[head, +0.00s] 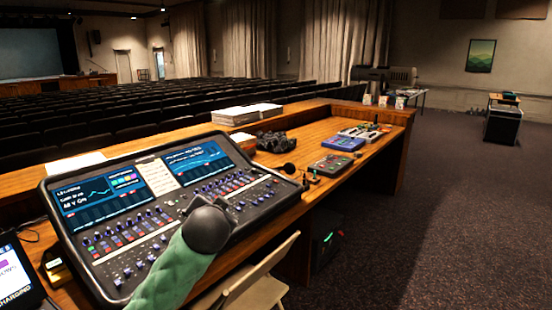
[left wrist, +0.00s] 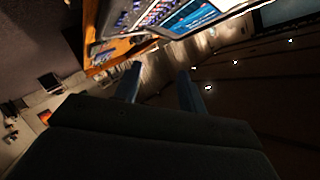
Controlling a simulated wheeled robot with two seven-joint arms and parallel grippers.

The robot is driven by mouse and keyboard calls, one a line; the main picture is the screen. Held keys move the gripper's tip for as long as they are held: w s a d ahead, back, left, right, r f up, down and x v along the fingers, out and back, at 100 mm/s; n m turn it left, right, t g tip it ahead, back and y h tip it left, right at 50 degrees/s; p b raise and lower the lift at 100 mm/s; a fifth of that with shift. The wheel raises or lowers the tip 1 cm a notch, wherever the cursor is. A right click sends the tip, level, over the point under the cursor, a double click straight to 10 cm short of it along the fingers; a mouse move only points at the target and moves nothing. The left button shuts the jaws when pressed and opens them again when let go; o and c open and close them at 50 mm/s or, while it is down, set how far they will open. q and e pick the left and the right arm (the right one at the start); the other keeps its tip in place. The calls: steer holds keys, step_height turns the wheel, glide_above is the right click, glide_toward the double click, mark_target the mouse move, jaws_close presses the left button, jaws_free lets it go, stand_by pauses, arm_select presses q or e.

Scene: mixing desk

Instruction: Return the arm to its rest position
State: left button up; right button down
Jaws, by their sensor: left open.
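My left arm reaches up from the bottom of the head view in a green sleeve. Its dark rounded wrist hides most of my left gripper (head: 222,204), which is over the lower right part of the mixing desk (head: 150,205). In the left wrist view two fingers of the left gripper (left wrist: 160,84) stand apart with nothing between them. The mixing desk (left wrist: 150,20) shows tilted at the top of that view, beyond the fingertips. Whether the gripper touches the desk cannot be told from the head view. My right gripper is in neither view.
A wooden counter (head: 345,165) carries headphones (head: 276,142), a paper stack (head: 232,116) and small devices (head: 337,165). A folding chair (head: 262,285) stands close below the desk's right side. A tablet (head: 18,275) is at the lower left. Carpet (head: 450,220) is open at right.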

arm_select(q)
steer(key=s+a+f+n+g+h, duration=0.15)
steer(key=s+f+g, duration=0.25)
steer(key=s+f, duration=0.9)
steer(key=s+f+n+g+h, duration=0.15)
steer(key=s+f+g, duration=0.25)
steer(key=s+f, duration=1)
steer(key=s+f+n+g, duration=0.1)
steer(key=s+f+g, duration=0.3)
steer(key=s+f, duration=1.2)
step_height(320, 180, down, 2)
steer(key=shift+s+d+f+g, duration=0.1)
steer(key=shift+s+d+g, duration=0.2)
steer(key=shift+s+d, duration=0.1)
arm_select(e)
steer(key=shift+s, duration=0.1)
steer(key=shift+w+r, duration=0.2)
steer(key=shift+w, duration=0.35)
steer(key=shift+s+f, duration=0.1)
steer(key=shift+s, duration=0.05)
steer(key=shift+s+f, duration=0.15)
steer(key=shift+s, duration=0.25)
